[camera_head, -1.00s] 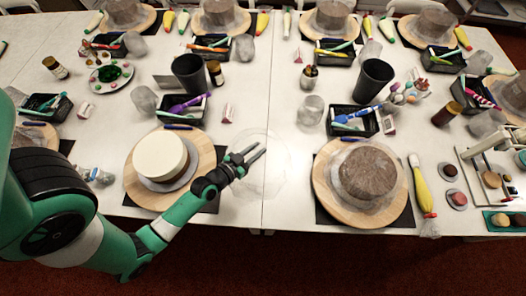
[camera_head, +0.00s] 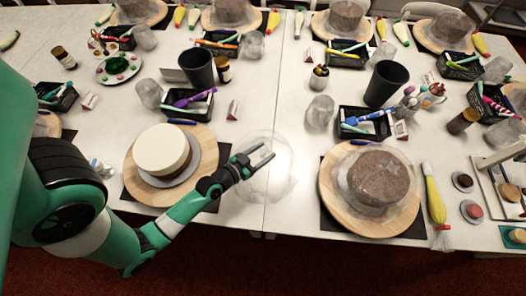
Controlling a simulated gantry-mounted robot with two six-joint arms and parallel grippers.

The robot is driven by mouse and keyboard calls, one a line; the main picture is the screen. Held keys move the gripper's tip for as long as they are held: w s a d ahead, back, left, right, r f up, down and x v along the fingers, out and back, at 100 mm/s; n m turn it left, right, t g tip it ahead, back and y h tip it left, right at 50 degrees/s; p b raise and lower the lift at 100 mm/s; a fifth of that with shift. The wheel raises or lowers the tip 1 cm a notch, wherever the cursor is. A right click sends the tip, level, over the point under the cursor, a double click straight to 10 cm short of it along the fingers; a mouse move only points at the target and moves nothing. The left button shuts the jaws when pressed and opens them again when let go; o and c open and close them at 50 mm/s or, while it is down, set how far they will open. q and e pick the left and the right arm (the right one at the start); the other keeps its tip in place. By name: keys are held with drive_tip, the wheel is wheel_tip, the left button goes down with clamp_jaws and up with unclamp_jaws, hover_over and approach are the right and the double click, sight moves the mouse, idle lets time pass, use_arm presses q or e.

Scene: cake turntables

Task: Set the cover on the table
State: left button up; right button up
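A clear, see-through cover (camera_head: 282,182) sits at the table's front middle, right of the uncovered cake; its outline is faint. My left gripper (camera_head: 263,155) is at the cover, with its two fingers spread apart and nothing visible between them. I cannot tell whether the fingers touch it. The cake (camera_head: 161,150) has a white top and brown side, and stands on a grey plate on a round wooden turntable (camera_head: 138,191). My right gripper is not in view.
A brown cake (camera_head: 377,178) under a clear cover stands on another wooden turntable (camera_head: 345,218) to the right. Behind are black tool trays (camera_head: 364,131), dark cups (camera_head: 382,84) and a clear cup (camera_head: 320,110). White table (camera_head: 285,120) shows between the two turntables.

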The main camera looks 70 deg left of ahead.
use_arm(q)
drive_tip(key=shift+r, duration=0.2)
drive_tip(key=v, duration=0.2)
drive_tip(key=b+v, duration=0.1)
drive_tip(key=v, duration=0.3)
drive_tip(key=shift+s+d+f+b, duration=0.15)
drive_tip(key=shift+s+f+b, duration=0.05)
drive_tip(key=shift+s+b, duration=0.15)
drive_tip(key=b+v, duration=0.3)
drive_tip(key=v, duration=0.1)
drive_tip(key=shift+s, duration=0.25)
drive_tip(key=shift+s+d+r, duration=0.25)
drive_tip(key=shift+r, duration=0.3)
